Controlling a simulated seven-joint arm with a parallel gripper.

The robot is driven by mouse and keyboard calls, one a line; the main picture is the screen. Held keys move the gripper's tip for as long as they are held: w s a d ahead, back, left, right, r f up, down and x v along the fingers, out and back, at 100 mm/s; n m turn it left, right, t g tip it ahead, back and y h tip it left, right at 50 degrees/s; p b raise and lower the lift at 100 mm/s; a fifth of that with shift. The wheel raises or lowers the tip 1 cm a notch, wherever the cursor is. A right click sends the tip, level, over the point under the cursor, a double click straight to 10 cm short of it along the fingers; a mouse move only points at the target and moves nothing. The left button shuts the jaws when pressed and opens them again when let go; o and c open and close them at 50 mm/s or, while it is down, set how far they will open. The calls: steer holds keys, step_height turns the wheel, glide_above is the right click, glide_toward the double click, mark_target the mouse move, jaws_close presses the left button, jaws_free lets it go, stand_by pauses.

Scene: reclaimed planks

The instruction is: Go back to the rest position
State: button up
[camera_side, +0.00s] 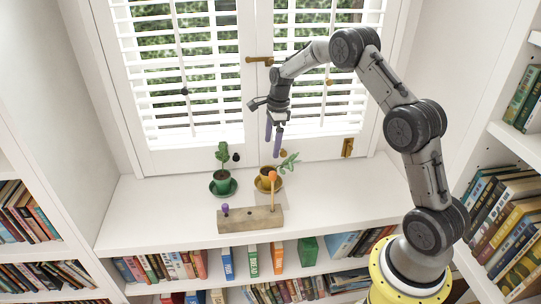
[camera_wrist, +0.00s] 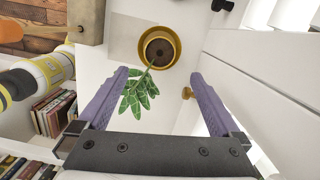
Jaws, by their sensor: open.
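My gripper (camera_side: 273,140) hangs above the white window ledge with its purple fingers pointing down. In the wrist view its two fingers (camera_wrist: 158,78) are spread apart with nothing held between them. Below it, a mustard pot (camera_wrist: 172,37) holds dark soil and a leafy green plant (camera_wrist: 140,94) that leans out over the rim. The plant appears between the fingers in that view, but lower than them. In the side view the same pot (camera_side: 262,184) stands on the ledge below the gripper, apart from it.
A green pot (camera_side: 222,186) with an upright plant stands left of the mustard pot. A wooden block (camera_side: 250,220) with a purple knob and an orange-topped stick lies in front. Shuttered windows (camera_side: 185,80) stand close behind the gripper. Bookshelves (camera_side: 505,215) flank both sides.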

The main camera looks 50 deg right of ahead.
steer(key=a+r+n+t, duration=0.1)
steer(key=a+r, duration=0.2)
steer(key=r, duration=0.4)
steer(key=a+r+t, duration=0.1)
steer(key=a+r, duration=0.2)
steer(key=r, duration=0.5)
steer(key=s+a+r+n+t+h, duration=0.1)
steer(key=s+a+r+n+t, duration=0.1)
steer(key=s+a+r+n, duration=0.55)
steer(key=s+a+r+n+t, duration=0.1)
steer(key=s+a+r+n, duration=0.15)
steer(key=s, duration=0.65)
steer(key=s+a+r+n+t, duration=0.1)
steer(key=s+a+r+n, duration=0.15)
steer(key=s, duration=0.55)
steer(key=s+f+n+g, duration=0.1)
steer(key=s+f+n, duration=0.6)
steer(key=n, duration=0.5)
steer(key=shift+s+d+f, duration=0.25)
steer(key=shift+s, duration=0.8)
